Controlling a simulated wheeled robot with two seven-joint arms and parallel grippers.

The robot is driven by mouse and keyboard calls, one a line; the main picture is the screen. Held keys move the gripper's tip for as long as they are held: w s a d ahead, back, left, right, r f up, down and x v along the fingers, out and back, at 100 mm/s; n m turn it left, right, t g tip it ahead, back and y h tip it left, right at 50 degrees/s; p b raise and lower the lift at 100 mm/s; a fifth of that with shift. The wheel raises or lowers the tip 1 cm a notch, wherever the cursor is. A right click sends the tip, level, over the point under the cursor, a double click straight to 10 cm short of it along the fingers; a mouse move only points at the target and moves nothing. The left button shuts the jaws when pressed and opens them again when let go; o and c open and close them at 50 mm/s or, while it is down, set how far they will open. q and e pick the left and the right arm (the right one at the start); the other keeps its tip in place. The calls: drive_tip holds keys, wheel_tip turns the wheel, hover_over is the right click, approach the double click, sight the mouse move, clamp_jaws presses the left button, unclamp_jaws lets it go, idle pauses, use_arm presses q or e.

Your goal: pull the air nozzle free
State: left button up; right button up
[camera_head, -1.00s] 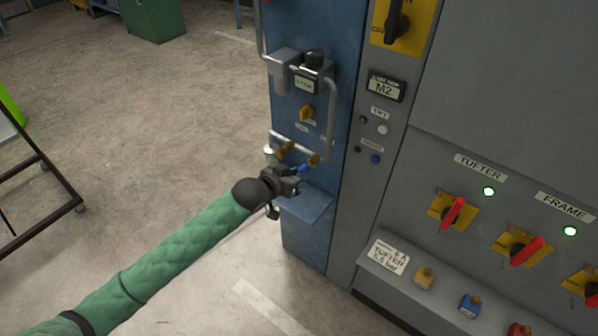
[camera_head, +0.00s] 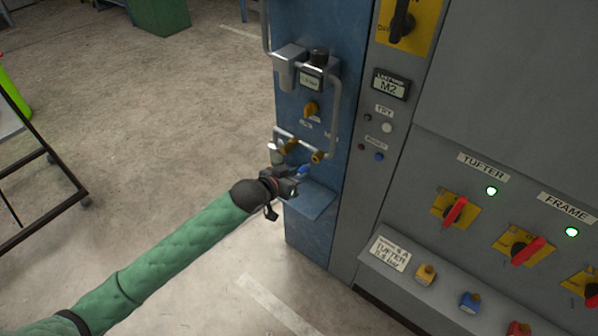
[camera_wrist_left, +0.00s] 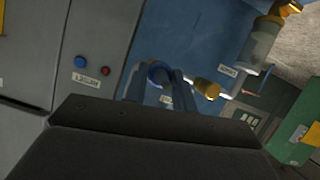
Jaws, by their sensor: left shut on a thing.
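The air nozzle (camera_head: 303,170) is a small blue piece held in my left gripper (camera_head: 296,176), in front of the blue cabinet. In the wrist view the nozzle's round blue end (camera_wrist_left: 158,72) sits between the two fingers of my left gripper (camera_wrist_left: 160,88), which are shut on it. A brass coupling (camera_head: 317,157) is just above and right of the nozzle in the head view; a small gap seems to lie between them. A second brass fitting (camera_head: 289,147) is on the same pipe, to the left. My right gripper is out of view.
A ledge (camera_head: 312,202) juts out below the gripper. The grey control panel (camera_head: 480,110) with rotary switches stands to the right. Open floor lies left.

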use_arm(q)
drive_tip(key=shift+s+a+p, duration=0.3)
drive_tip(key=shift+s+a, duration=0.3)
drive_tip(key=shift+s, duration=0.2)
drive_tip(key=shift+s+a+p, duration=0.3)
drive_tip(key=shift+s+a, duration=0.25)
drive_tip(key=shift+s, duration=0.25)
